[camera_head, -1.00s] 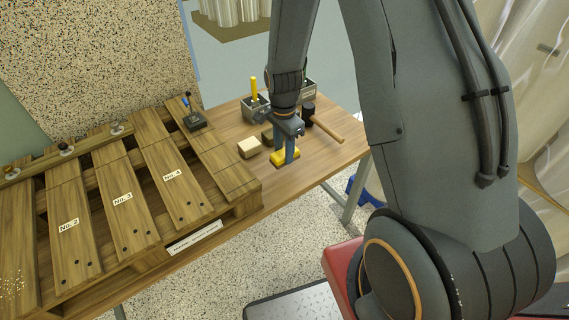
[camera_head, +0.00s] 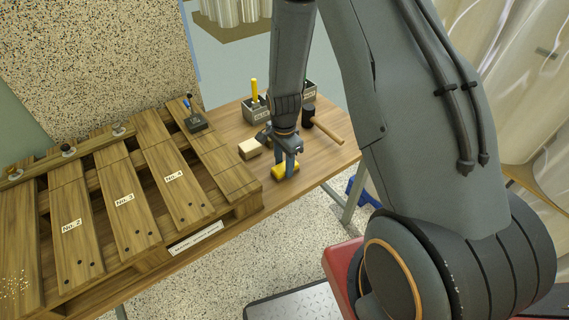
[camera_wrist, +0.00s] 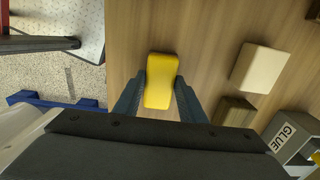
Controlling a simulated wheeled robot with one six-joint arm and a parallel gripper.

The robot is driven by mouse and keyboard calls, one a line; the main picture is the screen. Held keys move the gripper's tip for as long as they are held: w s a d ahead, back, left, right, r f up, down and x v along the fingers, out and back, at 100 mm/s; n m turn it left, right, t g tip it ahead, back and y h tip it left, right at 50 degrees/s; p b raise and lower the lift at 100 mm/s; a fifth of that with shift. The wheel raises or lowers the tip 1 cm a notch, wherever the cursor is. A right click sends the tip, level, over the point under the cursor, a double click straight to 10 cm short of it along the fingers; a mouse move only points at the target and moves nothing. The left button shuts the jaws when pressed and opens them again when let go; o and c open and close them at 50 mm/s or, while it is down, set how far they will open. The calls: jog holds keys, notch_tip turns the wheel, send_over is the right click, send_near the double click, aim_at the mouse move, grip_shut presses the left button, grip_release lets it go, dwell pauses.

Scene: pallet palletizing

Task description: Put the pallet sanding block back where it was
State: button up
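The yellow block (camera_head: 284,171), which I take to be the sanding block, is between the fingers of my gripper (camera_head: 287,166), near the front edge of the wooden table. In the wrist view my gripper (camera_wrist: 161,88) has one blue-grey finger against each long side of the yellow block (camera_wrist: 160,70). The fingers point down and look shut on it. I cannot tell whether its underside touches the table. The wooden pallet (camera_head: 215,165) lies on the table to the left, with boards labelled No. 2, No. 3 and No. 4.
A beige block (camera_head: 249,149) and a darker block (camera_wrist: 234,112) lie beside my gripper. Behind stand a grey glue box (camera_head: 254,112) with a yellow bottle and a black-headed mallet (camera_head: 325,127). A dark tool with a blue handle (camera_head: 195,122) rests on the pallet. Sawdust-like specks (camera_head: 14,284) lie on its left board.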

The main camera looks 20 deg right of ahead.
aim_at(284, 166)
jog(key=o, duration=0.3)
jog(key=shift+r, duration=0.1)
notch_tip(284, 166, up, 11)
jog(key=b, duration=0.2)
jog(key=s+r+n, duration=0.3)
jog(key=s+n, duration=0.1)
jog(key=s, duration=0.1)
jog(key=s+r+n, duration=0.4)
jog(key=s+n, duration=0.1)
jog(key=s, duration=0.1)
jog(key=s+r+n, duration=0.3)
jog(key=s+n, duration=0.2)
jog(key=s, duration=0.1)
jog(key=shift+s+d+r+t, duration=0.1)
jog(key=shift+d+r+t, duration=0.05)
jog(key=shift+r+t, duration=0.2)
